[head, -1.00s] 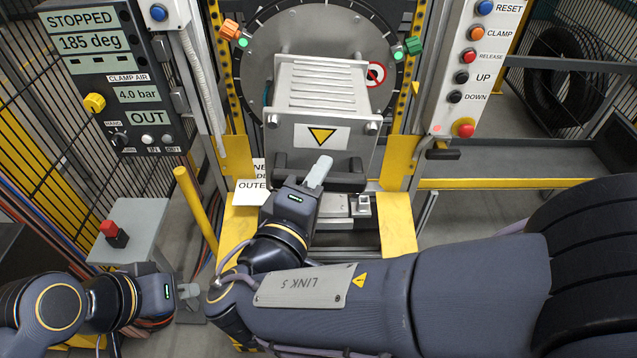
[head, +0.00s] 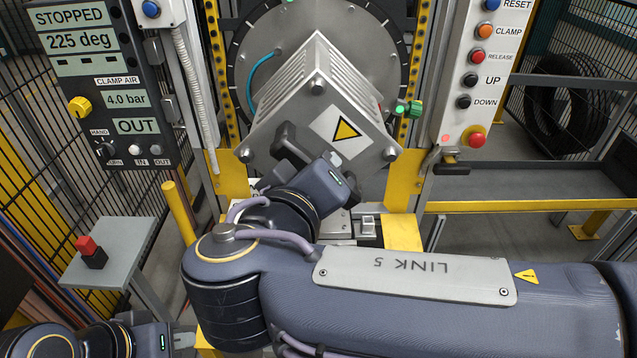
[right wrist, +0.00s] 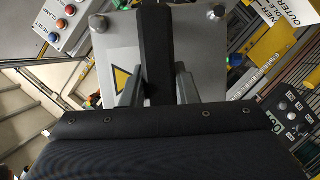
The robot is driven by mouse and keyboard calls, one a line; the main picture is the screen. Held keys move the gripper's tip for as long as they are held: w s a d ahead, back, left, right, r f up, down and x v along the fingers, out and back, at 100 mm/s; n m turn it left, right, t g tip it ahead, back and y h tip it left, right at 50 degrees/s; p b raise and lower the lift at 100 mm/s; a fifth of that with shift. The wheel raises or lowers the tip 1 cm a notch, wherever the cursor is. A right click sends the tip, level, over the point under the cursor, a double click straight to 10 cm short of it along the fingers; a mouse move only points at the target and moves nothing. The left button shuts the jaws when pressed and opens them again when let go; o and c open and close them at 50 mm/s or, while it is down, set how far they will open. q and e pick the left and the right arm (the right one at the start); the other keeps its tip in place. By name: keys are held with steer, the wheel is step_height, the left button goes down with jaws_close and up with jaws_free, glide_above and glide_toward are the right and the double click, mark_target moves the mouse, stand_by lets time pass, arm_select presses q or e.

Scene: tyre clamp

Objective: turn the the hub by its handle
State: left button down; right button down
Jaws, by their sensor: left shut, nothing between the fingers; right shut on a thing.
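The hub (head: 318,85) is a grey finned metal box on a round plate. It stands turned, corner up, with a yellow warning triangle on its face. Its black handle (head: 290,142) is at the lower left of that face. My right gripper is shut on the handle. In the right wrist view the fingers of the right gripper (right wrist: 157,88) lie on either side of the upright black handle (right wrist: 153,45). In the head view its fingers are mostly hidden. My left gripper (head: 184,340) is shut and empty at the lower left, well away from the hub.
The left panel (head: 125,75) reads STOPPED, 225 deg, 4.0 bar and OUT. A button panel (head: 478,70) stands on the right. A yellow post (head: 180,212) and a small stand with a red button (head: 90,250) are at the left. A tyre (head: 575,90) stands behind at right.

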stand_by(0.3)
steer(key=c, duration=1.1)
jaws_free()
steer(key=p+v, duration=0.1)
steer(key=v, duration=0.7)
steer(key=shift+f, duration=0.1)
